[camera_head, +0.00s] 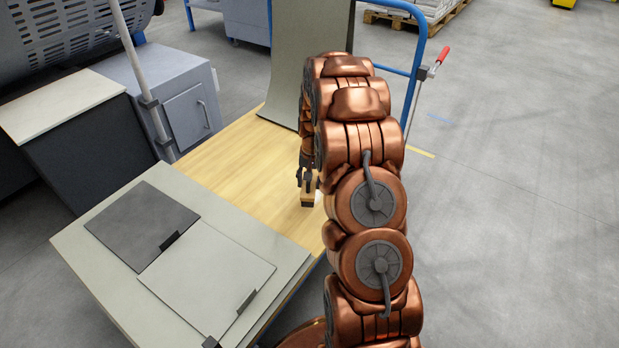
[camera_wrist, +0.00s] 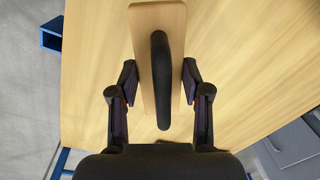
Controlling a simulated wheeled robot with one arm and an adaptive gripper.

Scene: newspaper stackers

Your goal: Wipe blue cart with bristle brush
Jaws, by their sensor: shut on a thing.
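The blue cart (camera_head: 250,165) has a light wooden deck and a blue tube handle (camera_head: 416,75) at its far right end. My gripper (camera_head: 309,185) is low over the deck, left of my copper arm. It is shut on the bristle brush (camera_head: 307,200), a wooden block. In the wrist view the brush (camera_wrist: 175,20) has a dark rounded grip along its top and lies between the two fingers of my gripper (camera_wrist: 160,85), with the deck (camera_wrist: 245,60) below. The bristles are hidden, so I cannot tell whether they touch the deck.
A pale board (camera_head: 90,235) with two flat panels, one dark and one light, lies at the near left of the deck. A grey panel (camera_head: 300,50) leans at the far end. A grey cabinet (camera_head: 185,110) stands left.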

